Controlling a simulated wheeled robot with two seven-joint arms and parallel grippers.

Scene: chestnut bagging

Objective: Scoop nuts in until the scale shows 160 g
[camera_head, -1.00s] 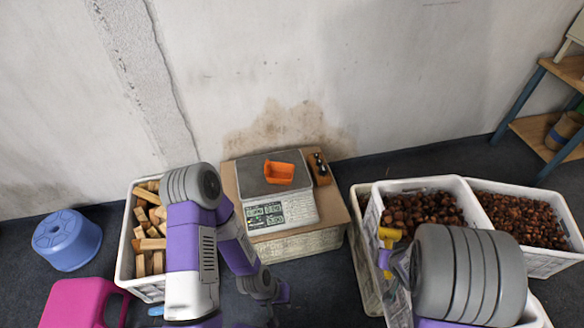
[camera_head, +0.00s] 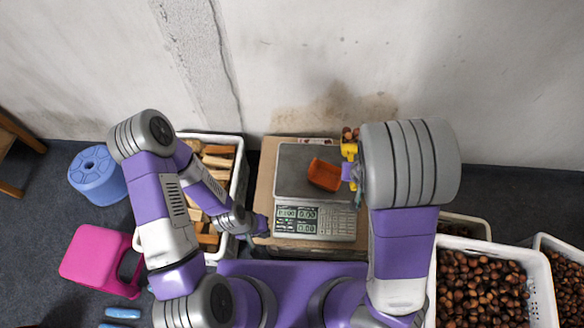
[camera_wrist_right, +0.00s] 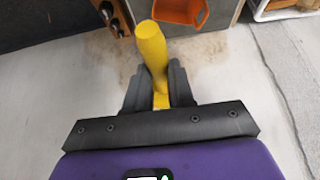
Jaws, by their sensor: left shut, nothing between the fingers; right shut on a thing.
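The grey scale (camera_head: 298,162) stands on a cardboard box; its display digits are too small to read surely. My right gripper (camera_wrist_right: 160,75) is shut on the yellow scoop (camera_wrist_right: 151,45), whose handle points up in the wrist view. In the head view the scoop (camera_head: 348,149) is at the plate's right edge, beside the tray. Its bowl is not clearly visible. Brown round things (camera_head: 350,133) show just above it. My left gripper (camera_head: 259,224) is shut and empty at the scale's lower left.
White crates of chestnuts (camera_head: 490,243) stand at lower right. A white crate of wood pieces (camera_head: 240,160) is left of the scale. A blue stool (camera_head: 97,175) and pink stool (camera_head: 95,258) stand farther left. A wooden block with dark weights (camera_wrist_right: 114,18) shows in the wrist view.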

